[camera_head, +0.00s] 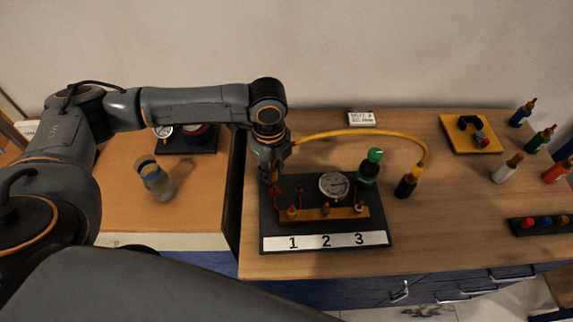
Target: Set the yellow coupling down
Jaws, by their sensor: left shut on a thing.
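My left gripper (271,178) points down over the left side of the gauge rig, above the number 1. It is shut on the yellow coupling, which is mostly hidden by the fingers. A yellow hose (362,131) runs from the gripper in an arc to a dark fitting with a yellow top (406,185) right of the rig. The rig's black base (267,228) carries a brass manifold (340,213), a round gauge (333,185) and a white strip marked 1, 2, 3. I cannot tell whether the coupling touches a port. My right gripper is not in view.
A yellow tray (456,146), several small bottles and a black rack (530,227) are farther right. The bench between rig and rack is clear.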

